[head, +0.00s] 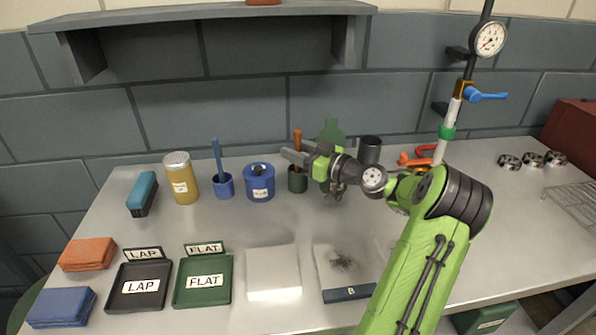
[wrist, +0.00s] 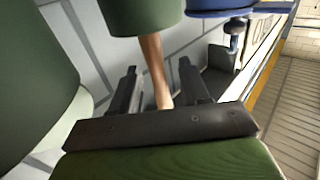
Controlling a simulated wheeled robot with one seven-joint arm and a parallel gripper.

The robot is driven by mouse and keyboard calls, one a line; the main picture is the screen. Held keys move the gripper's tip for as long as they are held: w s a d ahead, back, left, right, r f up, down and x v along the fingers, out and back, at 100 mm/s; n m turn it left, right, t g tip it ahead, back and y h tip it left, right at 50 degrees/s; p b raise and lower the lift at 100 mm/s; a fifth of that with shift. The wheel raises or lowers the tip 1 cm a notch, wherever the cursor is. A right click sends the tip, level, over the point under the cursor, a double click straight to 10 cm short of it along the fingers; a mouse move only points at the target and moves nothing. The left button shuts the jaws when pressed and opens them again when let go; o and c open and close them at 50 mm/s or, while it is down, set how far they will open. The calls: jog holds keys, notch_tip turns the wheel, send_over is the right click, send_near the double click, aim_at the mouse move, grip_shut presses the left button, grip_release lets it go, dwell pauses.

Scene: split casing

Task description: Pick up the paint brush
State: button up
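A brush with a brown wooden handle (head: 297,136) stands upright in a small dark green cup (head: 297,182), its head hidden inside. In the wrist view the handle (wrist: 153,70) shows beside the green cup (wrist: 143,15). My gripper (head: 294,154) is level with the handle, just above the cup. In the wrist view my gripper (wrist: 158,75) is open, with one finger on each side of the handle and gaps between. A blue handle (head: 217,152) stands in a blue cup (head: 223,187) farther left.
A blue lidded pot (head: 259,183) stands just left of the green cup, and a yellow tin (head: 180,178) farther left. A green bottle (head: 331,133) is behind my gripper. A dark canister (head: 370,150) stands to the right. Trays and cloths lie along the front.

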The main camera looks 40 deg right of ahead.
aim_at(298, 131)
grip_shut()
notch_tip(298, 131, up, 10)
jog(key=p, duration=0.3)
jog(key=c, duration=0.6)
grip_release()
grip_shut()
